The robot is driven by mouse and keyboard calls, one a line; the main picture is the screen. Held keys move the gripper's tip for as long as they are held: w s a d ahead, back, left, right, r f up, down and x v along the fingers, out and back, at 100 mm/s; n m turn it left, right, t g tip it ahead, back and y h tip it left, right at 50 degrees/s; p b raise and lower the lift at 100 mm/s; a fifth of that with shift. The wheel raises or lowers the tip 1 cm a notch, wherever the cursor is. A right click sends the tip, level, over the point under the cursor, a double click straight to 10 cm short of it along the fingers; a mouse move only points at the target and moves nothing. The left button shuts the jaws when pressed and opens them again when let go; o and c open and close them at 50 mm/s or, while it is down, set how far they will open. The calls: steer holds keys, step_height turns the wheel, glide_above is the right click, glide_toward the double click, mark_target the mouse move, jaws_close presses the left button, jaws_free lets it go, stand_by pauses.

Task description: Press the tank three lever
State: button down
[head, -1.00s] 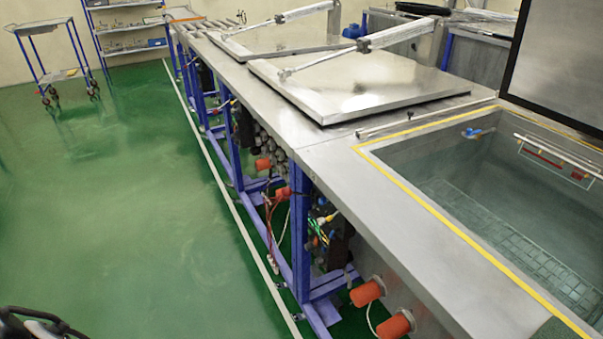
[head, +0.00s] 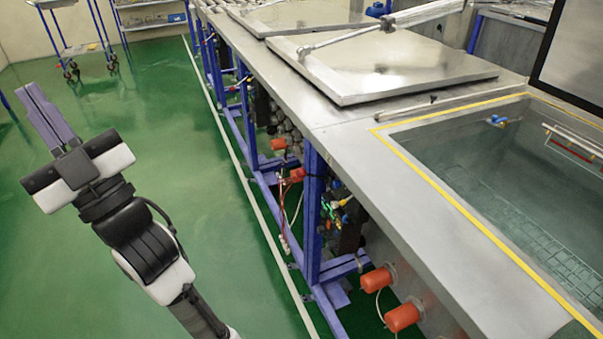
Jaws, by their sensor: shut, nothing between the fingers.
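My gripper (head: 36,95) is at the left of the head view, raised over the green floor. Its two purple-grey fingers are shut together with nothing between them. It is well apart from the tank line. The tank line has an open tank (head: 440,140) at the right, edged with yellow tape, and two flat metal lids, a nearer one (head: 400,65) and a farther one (head: 290,15), both lying closed. A small blue handle (head: 497,120) shows inside the open tank. I cannot tell which part is the tank three lever.
Blue frame legs (head: 313,215), hoses and orange-red caps (head: 376,279) line the tanks' near side, with another cap (head: 402,317) beside. A cart (head: 80,45) and shelves (head: 150,17) stand at the back left. The green floor (head: 190,160) between is clear.

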steer(key=w+d+f+m+t+h+b, duration=0.1)
steer(key=w+d+f+m+t+h, duration=0.15)
steer(key=w+d+f+h, duration=0.5)
steer(key=w+d+f+m+t+h, duration=0.25)
steer(key=w+d+f+h, duration=0.25)
steer(key=w+f, duration=0.5)
steer(key=w+d+f+g+h, duration=0.1)
steer(key=w+d+f+h, duration=0.1)
steer(key=d+f, duration=0.5)
steer(key=w+d+f+m+g+h+b, duration=0.1)
steer(key=w+d+f+g+h, duration=0.1)
steer(key=d+f, duration=0.6)
steer(key=w+d, duration=0.1)
steer(key=d, duration=0.4)
steer(key=shift+w+f, duration=0.15)
steer(key=shift+f, duration=0.05)
steer(key=r+p, duration=0.2)
steer(key=p, duration=0.2)
glide_above(302, 171)
steer(key=s+a, duration=0.2)
steer(key=f, duration=0.1)
steer(key=d+f, duration=0.1)
steer(key=f+p, duration=0.1)
steer(key=shift+w+d+f, duration=0.2)
steer(key=shift+w+d, duration=0.05)
steer(key=shift+d+f, duration=0.15)
steer(key=shift+f, duration=0.3)
